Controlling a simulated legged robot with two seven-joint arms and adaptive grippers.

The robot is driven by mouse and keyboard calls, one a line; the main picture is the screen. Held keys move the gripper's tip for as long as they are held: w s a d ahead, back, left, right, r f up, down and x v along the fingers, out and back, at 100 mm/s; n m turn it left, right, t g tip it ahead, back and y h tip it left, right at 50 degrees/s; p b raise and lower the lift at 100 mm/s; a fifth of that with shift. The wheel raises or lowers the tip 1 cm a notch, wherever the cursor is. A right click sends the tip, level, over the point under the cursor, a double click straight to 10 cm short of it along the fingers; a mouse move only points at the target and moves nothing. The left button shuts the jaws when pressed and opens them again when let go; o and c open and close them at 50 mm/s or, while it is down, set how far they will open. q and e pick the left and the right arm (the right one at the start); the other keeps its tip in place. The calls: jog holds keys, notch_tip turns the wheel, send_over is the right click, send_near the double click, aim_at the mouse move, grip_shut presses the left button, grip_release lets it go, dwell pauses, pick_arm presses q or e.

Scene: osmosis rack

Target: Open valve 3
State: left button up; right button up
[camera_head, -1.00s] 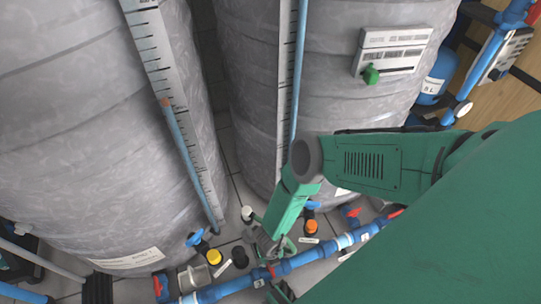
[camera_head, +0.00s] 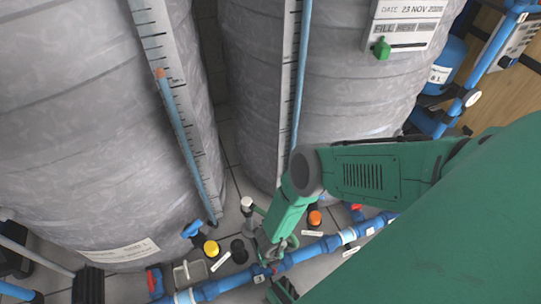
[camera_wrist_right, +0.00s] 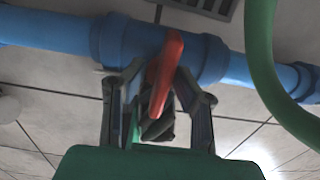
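A blue pipe (camera_head: 305,255) runs along the floor, and it crosses the top of the right wrist view (camera_wrist_right: 60,35). A valve with a red handle (camera_wrist_right: 165,72) sits on it. My right gripper (camera_wrist_right: 160,95) is open, with one finger on each side of the handle's lower end. Gaps seem to show beside the handle; contact cannot be told. In the head view my right gripper (camera_head: 270,250) is at the pipe and hides most of this valve. I cannot read a number on it. My left gripper is not in view.
Two large grey tanks (camera_head: 75,140) (camera_head: 345,95) stand behind the pipe. Other red-handled valves sit at the left (camera_head: 154,280) and right (camera_head: 357,208). A blue-handled valve (camera_head: 192,229), yellow cap (camera_head: 211,248) and orange cap (camera_head: 314,217) are close by.

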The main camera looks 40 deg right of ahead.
jog(key=shift+d, duration=0.1)
grip_shut()
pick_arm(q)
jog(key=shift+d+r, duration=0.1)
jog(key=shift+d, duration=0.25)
pick_arm(e)
jog(key=shift+d+f, duration=0.1)
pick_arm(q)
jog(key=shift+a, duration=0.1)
pick_arm(e)
jog(key=shift+n+b, duration=0.4)
jog(key=shift+n, duration=0.3)
jog(key=n+b, duration=0.1)
jog(key=n, duration=0.2)
jog(key=shift+f+b, duration=0.1)
jog(key=shift+b, duration=0.3)
jog(key=n+b, duration=0.1)
jog(key=n, duration=0.3)
jog(key=shift+b, duration=0.3)
jog(key=n, duration=0.3)
jog(key=shift+n, duration=0.3)
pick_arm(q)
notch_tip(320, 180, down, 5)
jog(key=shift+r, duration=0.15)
pick_arm(e)
jog(key=n, duration=0.5)
jog(key=shift+n, duration=0.4)
